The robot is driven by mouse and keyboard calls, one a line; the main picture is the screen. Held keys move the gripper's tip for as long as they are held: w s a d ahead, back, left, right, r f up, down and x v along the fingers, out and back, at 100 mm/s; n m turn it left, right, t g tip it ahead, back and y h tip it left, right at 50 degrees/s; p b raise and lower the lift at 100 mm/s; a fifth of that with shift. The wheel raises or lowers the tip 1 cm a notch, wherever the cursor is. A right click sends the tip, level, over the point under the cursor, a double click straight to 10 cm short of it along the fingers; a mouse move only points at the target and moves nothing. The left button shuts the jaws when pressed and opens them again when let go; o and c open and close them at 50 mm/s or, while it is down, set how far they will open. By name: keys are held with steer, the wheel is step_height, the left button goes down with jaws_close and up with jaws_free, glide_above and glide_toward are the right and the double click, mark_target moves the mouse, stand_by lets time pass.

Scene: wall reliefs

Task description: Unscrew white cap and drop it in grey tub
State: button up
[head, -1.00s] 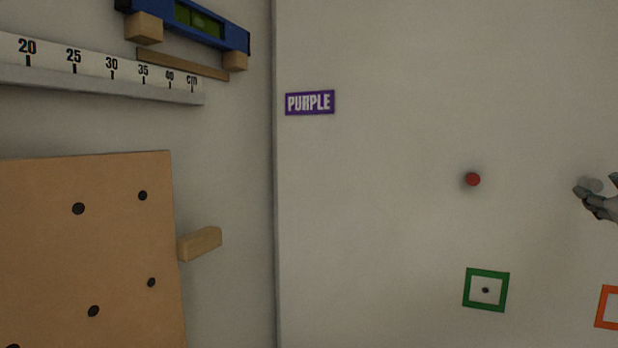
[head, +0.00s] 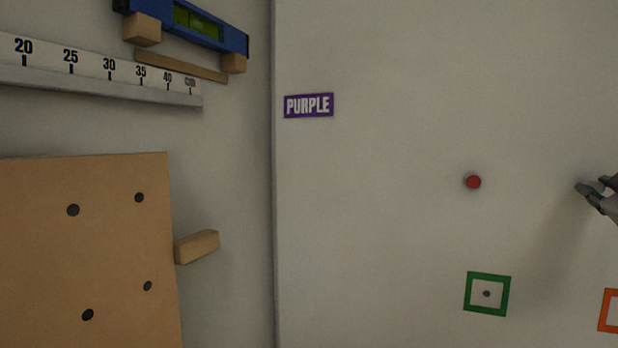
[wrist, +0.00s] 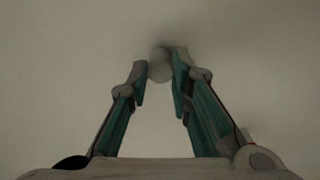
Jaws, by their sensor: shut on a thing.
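My gripper (head: 594,185) is at the right edge of the head view, against the pale wall panel. Its fingers also show in the wrist view, closed on the sides of the white cap (wrist: 160,70), a small pale round knob at the wall. The wrist view is dim, so the cap's thread and any stud behind it are hidden. In the head view the fingers mostly cover the cap. The grey tub is not in view.
A red knob (head: 473,181) sticks out of the panel left of my gripper. Below are a green square frame (head: 488,294) and an orange frame (head: 606,311). A purple label (head: 308,105), brown board (head: 110,250), wooden peg (head: 197,246), ruler (head: 90,70) and blue level (head: 195,25) are left.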

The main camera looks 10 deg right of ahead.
steer(key=n+b, duration=0.1)
steer(key=n, duration=0.2)
steer(key=shift+w+f, duration=0.1)
steer(key=shift+n+b, duration=0.35)
steer(key=shift+n, duration=0.35)
steer(key=n+b, duration=0.1)
steer(key=n, duration=0.2)
steer(key=shift+b, duration=0.35)
steer(key=shift+a+n+b, duration=0.1)
steer(key=shift+n+b, duration=0.2)
steer(key=shift+n, duration=0.8)
